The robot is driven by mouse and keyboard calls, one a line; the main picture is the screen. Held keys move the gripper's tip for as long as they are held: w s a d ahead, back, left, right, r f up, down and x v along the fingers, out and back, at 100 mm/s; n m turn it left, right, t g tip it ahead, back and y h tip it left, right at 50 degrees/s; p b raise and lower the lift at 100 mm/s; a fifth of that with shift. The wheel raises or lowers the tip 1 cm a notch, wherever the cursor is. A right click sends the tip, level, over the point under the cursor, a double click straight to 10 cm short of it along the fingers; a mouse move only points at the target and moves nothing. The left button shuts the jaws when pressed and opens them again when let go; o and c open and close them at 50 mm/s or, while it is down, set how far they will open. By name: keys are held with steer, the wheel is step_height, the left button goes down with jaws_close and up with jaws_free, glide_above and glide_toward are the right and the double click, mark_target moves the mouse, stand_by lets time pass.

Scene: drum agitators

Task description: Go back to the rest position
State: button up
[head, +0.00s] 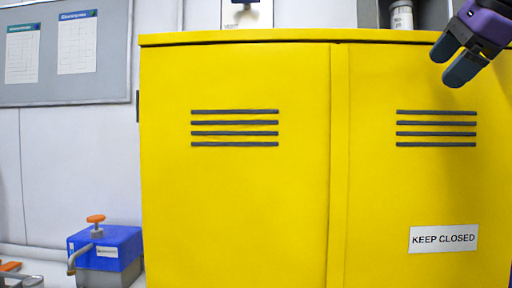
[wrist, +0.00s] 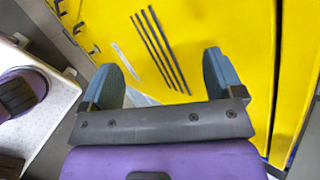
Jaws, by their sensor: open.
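My gripper (head: 455,63) is at the upper right of the head view, in front of the yellow cabinet's right door. Its two dark blue-grey fingers point down and to the left. In the wrist view my gripper (wrist: 165,85) shows its two fingers spread apart with nothing between them. Beyond the fingers is the yellow cabinet (wrist: 215,28) with its dark vent slots, seen tilted. The gripper looks apart from the cabinet.
The large yellow cabinet (head: 240,210) fills the middle and right, with a KEEP CLOSED label (head: 443,238). A blue box with an orange-handled valve (head: 105,245) stands at its lower left. A grey notice board (head: 110,55) hangs on the left wall. A canister (head: 401,15) shows above the cabinet.

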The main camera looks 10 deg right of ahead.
steer(key=s+a+f+n+g, duration=0.1)
steer(key=s+a+f+n, duration=0.1)
steer(key=a+f+n, duration=0.2)
steer(key=s+a+f+n+g, duration=0.2)
steer(key=a+f+n, duration=0.2)
steer(key=f+n, duration=0.7)
steer(key=s+a+f+n+g+h, duration=0.1)
steer(key=a+f+n, duration=0.3)
steer(key=f, duration=1.4)
steer(key=s+n, duration=0.1)
steer(key=n, duration=0.2)
steer(key=shift+s+f+n+g, duration=0.15)
steer(key=shift+f+n+g, duration=0.15)
steer(key=shift+n, duration=0.1)
